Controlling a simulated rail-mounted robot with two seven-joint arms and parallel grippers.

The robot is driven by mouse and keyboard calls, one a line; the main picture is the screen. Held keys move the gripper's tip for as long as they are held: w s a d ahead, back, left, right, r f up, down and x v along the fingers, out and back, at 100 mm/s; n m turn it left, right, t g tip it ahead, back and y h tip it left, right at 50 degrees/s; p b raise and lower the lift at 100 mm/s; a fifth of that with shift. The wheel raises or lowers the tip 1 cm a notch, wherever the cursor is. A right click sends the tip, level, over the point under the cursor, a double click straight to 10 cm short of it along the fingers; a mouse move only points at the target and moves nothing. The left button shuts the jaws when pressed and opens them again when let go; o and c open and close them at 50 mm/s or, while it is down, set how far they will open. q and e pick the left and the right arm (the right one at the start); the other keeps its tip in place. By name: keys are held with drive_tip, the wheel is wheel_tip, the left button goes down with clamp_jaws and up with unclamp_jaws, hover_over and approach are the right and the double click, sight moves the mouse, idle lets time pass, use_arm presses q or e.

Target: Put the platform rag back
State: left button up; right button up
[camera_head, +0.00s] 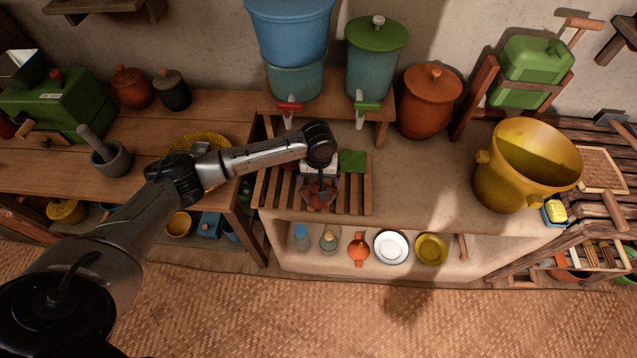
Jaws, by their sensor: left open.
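A small reddish patterned cloth, which looks like the rag (320,198), lies on the wooden slatted rack (367,195) on the clay platform (420,195). My left gripper (319,183) points down right over the rag, with its jaws open. The gripper and wrist hide part of the rag, and I cannot tell whether the fingers touch it. A flat green pad (352,161) lies on the rack just right of the gripper. My right gripper is out of view.
Blue and green water containers (376,75) with taps stand on a wooden stand behind the rack. A clay pot (428,100) and a large yellow pot (525,165) stand to the right. Dishes (391,247) sit in the niche below. Bare platform lies between rack and yellow pot.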

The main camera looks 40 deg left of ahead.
use_arm(q)
wheel_tip(320, 180, up, 6)
drive_tip(key=p, duration=0.1)
drive_tip(key=s+d+f+m+t+h, duration=0.2)
drive_tip(key=s+d+f+m, duration=0.55)
drive_tip(key=s+d, duration=0.65)
drive_tip(key=s+a+r+m+t+y, duration=0.1)
drive_tip(key=s+a+m, duration=0.1)
drive_tip(key=s, duration=1.5)
drive_tip(key=shift+a+r+t+y, duration=0.15)
drive_tip(key=shift+a+t+y, duration=0.2)
drive_tip(key=shift+a, duration=0.2)
drive_tip(key=shift+r, duration=0.15)
wheel_tip(320, 180, up, 33)
drive_tip(key=p, duration=3.3)
